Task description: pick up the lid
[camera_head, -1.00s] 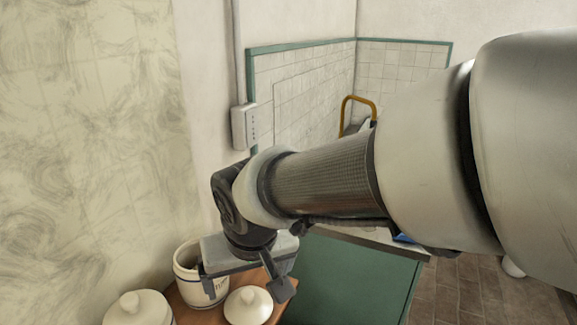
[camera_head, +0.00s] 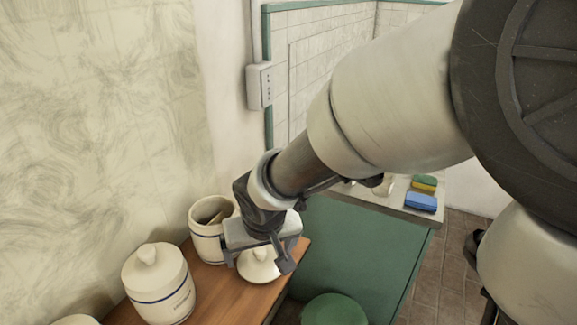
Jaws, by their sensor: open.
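A cream lid (camera_head: 257,270) with a small knob lies on the wooden surface, beside an open jar. My gripper (camera_head: 259,264) is open and points down over the lid, with one finger on each side in the picture. The gripper body hides the back of the lid and part of the knob. I cannot tell whether the fingers touch it. The open cream jar (camera_head: 206,242) with a blue band stands just behind and left of the lid.
A lidded cream jar (camera_head: 160,285) stands at the left on the wooden surface (camera_head: 222,297). A green cabinet (camera_head: 350,255) and a round green stool seat (camera_head: 333,309) are at the right. Sponges (camera_head: 421,202) lie on the counter behind.

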